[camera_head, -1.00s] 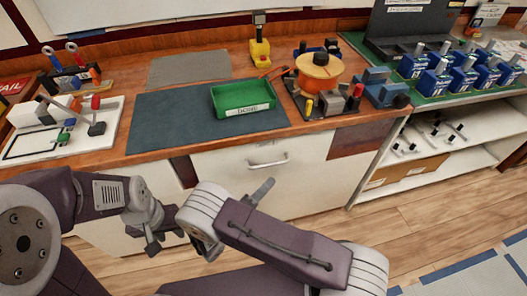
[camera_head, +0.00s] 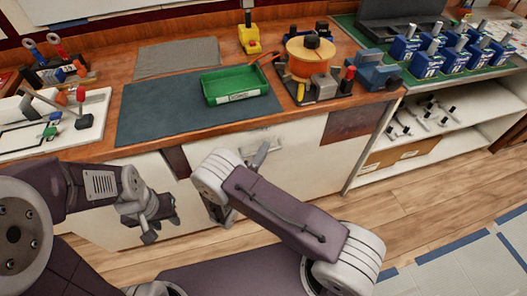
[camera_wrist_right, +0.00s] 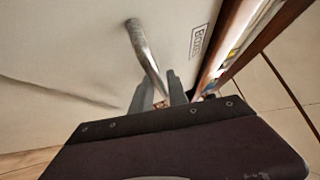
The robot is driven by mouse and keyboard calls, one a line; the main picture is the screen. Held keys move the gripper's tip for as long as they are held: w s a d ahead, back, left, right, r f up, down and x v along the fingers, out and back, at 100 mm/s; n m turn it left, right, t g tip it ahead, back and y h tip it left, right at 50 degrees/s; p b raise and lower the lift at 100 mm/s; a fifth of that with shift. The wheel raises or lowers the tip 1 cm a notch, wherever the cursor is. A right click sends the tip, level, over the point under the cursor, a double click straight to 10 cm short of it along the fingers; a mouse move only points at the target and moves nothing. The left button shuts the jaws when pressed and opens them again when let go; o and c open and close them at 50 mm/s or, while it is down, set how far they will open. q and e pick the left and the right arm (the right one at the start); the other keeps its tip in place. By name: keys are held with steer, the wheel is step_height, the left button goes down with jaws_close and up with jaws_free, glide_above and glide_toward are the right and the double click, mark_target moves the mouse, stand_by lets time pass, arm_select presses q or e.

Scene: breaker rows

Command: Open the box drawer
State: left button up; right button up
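The drawer front (camera_head: 305,135) is a white panel under the workbench and looks closed. A small label (camera_wrist_right: 198,41) that seems to read "BOXES" is on it in the right wrist view. Its metal bar handle (camera_wrist_right: 147,54) runs aslant there, and in the head view it is mostly hidden by my gripper. My right gripper (camera_wrist_right: 160,84) has its fingers apart, one on each side of the handle's near end. In the head view my right gripper (camera_head: 260,154) is right at the drawer front. My left gripper (camera_head: 160,228) hangs empty before the cabinet to the left, fingers apart.
A green tray (camera_head: 265,96) sits on a dark mat (camera_head: 150,115) on the bench above the drawer. An orange-topped fixture (camera_head: 310,62) stands right of it. Open shelves (camera_head: 455,125) with several parts are at right. Wooden floor (camera_head: 430,190) in front is clear.

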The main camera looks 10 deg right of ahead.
jaws_close()
stand_by(1.4)
